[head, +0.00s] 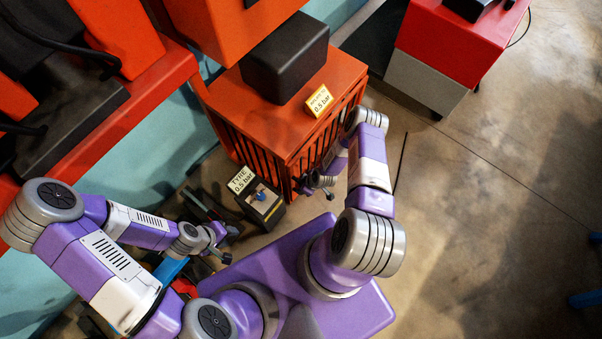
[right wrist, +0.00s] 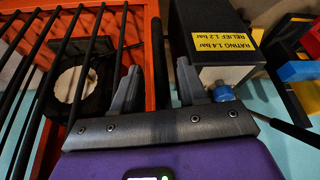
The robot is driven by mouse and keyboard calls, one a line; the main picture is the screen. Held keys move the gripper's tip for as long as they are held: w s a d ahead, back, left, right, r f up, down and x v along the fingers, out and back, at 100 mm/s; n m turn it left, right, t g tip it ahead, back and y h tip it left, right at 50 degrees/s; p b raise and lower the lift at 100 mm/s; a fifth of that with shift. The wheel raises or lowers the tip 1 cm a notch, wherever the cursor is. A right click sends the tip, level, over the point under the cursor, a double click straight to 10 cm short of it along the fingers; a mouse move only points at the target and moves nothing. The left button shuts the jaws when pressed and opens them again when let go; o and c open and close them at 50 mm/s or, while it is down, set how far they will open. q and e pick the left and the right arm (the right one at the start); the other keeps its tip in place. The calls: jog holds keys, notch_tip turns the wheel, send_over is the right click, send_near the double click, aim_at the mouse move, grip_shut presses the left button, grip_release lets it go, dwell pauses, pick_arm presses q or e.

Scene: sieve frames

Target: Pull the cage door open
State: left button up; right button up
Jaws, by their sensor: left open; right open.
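The orange cage (head: 262,130) with dark upright bars stands in the upper middle of the head view. In the right wrist view its barred door (right wrist: 95,60) fills the left side, with an orange frame. A dark upright bar (right wrist: 158,50) shows beyond the gap between my right fingers; I cannot tell whether it lies between them. My right gripper (right wrist: 158,82) is open close in front of the cage; it shows small and partly hidden by the arm in the head view (head: 323,186). My left gripper (head: 222,248) is open and empty, low at the left, apart from the cage.
Red shelving (head: 120,105) stands left.

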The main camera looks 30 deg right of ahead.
jog(key=shift+b+x, duration=0.4)
jog(key=shift+x, duration=0.9)
grip_shut()
